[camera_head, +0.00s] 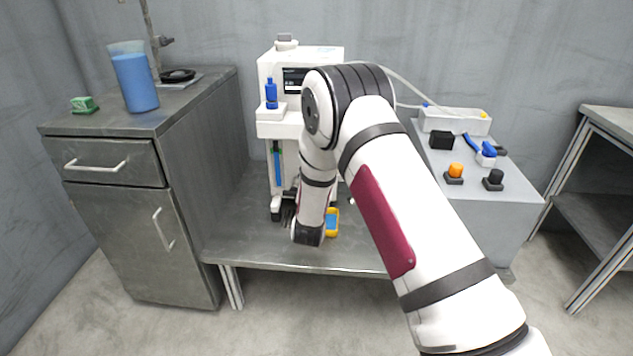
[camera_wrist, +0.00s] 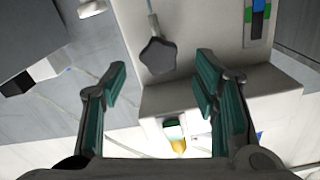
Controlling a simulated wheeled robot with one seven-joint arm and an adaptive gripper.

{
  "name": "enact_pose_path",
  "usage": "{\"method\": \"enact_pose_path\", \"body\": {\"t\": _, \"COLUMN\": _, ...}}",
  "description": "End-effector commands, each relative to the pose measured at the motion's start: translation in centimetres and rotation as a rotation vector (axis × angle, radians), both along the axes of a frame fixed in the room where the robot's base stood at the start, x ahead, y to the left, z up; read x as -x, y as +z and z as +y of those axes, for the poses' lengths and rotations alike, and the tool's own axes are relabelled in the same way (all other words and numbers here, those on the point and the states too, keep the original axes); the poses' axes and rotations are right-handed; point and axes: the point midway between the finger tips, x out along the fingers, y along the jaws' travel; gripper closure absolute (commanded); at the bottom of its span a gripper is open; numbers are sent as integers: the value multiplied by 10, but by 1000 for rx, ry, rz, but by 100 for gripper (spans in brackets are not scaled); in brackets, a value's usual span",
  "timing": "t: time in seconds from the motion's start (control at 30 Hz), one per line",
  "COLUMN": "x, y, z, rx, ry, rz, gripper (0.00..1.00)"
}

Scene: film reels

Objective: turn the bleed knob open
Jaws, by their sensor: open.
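A dark grey, lobed knob (camera_wrist: 158,56), which I take to be the bleed knob, sits on the pale face of the machine in the wrist view. A thin stem or line runs up from it. My gripper (camera_wrist: 161,78) is open, with its teal-padded fingers on either side of the knob's lower side and nothing between them. I cannot tell how deep the fingers reach, and no contact shows. In the head view the white machine (camera_head: 307,58) stands at the back of the metal bench; my arm covers its right part and the knob.
A yellow-rimmed blue item (camera_head: 332,222) lies on the bench (camera_head: 240,232) beside my wrist. A blue bottle (camera_head: 271,93) stands on the machine's ledge. A cabinet (camera_head: 110,160) with a blue beaker (camera_head: 135,82) is left; a grey box with orange (camera_head: 455,171) and black knobs is right.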

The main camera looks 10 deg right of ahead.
Motion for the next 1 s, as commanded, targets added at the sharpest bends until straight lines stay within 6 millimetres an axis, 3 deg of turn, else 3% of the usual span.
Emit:
{"method": "enact_pose_path", "body": {"t": 0.2, "x": 39, "y": 0, "z": 13, "rx": 0, "ry": 1, "rz": 2, "gripper": 45}}
{"method": "enact_pose_path", "body": {"t": 0.4, "x": 56, "y": 0, "z": 19, "rx": 1, "ry": 1, "rz": 0, "gripper": 45}}
{"method": "enact_pose_path", "body": {"t": 0.8, "x": 59, "y": 1, "z": 19, "rx": -2, "ry": 0, "rz": 2, "gripper": 45}}
{"method": "enact_pose_path", "body": {"t": 1.0, "x": 52, "y": 25, "z": 21, "rx": -56, "ry": 36, "rz": 81, "gripper": 45}}
